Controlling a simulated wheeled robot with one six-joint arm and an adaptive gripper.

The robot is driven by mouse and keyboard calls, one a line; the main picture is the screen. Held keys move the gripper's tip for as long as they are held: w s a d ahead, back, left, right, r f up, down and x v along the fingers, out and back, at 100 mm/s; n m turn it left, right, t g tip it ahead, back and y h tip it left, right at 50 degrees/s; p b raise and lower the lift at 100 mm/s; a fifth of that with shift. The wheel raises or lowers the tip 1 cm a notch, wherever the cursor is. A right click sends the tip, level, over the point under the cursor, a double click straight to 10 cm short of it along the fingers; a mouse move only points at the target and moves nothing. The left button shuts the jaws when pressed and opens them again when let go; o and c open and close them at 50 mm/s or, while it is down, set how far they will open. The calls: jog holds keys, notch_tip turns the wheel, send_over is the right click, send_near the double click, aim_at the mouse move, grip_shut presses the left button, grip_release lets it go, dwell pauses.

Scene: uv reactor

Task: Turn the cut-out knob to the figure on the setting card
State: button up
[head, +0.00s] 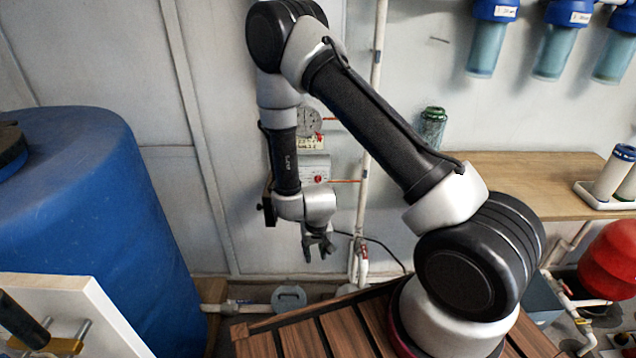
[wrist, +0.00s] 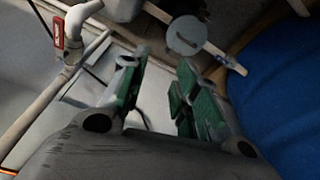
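A grey-white box on the wall (head: 312,166) carries a small red knob (head: 318,179), which looks like the cut-out knob. A small yellowish card with dark print (head: 309,143) is just above the box; its figure is too small to read. My gripper (head: 319,254) hangs in front of the wall below the box, fingers pointing down, apart from the knob. In the wrist view its green-padded fingers (wrist: 160,68) are spread with nothing between them. The knob and card do not show clearly there.
A round gauge (head: 308,121) is above the card. A big blue tank (head: 90,190) stands left. A wooden shelf (head: 520,175) is right.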

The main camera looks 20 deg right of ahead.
jog(key=w+d+f+m+t+h, duration=0.1)
jog(key=w+d+f+t+h, duration=0.2)
jog(key=f, duration=0.4)
jog(key=m+t+h, duration=0.2)
jog(key=t, duration=1)
send_near(318, 179)
jog(key=x, duration=0.7)
jog(key=shift+w, duration=0.3)
jog(key=shift+w+d, duration=0.2)
jog(key=shift+w, duration=0.25)
grip_shut()
